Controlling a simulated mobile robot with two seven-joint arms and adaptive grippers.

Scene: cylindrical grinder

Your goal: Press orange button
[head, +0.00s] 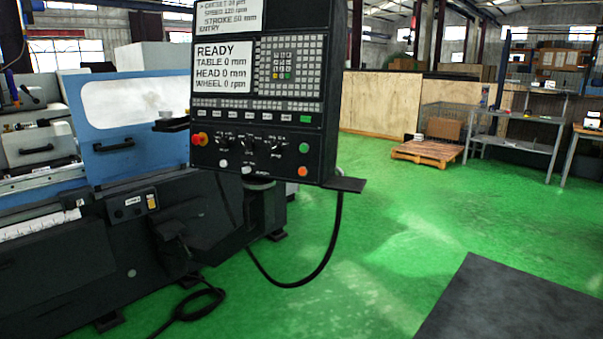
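The orange button (303,171) is a small round button at the lower right corner of the black control panel (232,170) in the head view. A green button (304,148) sits just above it. The panel's screen (224,57) reads READY, with table, head and wheel all at 0. Neither of my grippers shows in the view.
The blue and grey grinder (125,135) stands left of and behind the panel. A black cable (334,240) hangs below the panel to the floor. The green floor (400,215) is open to the right. A dark mat (510,305), a wooden pallet (428,151) and metal tables lie further right.

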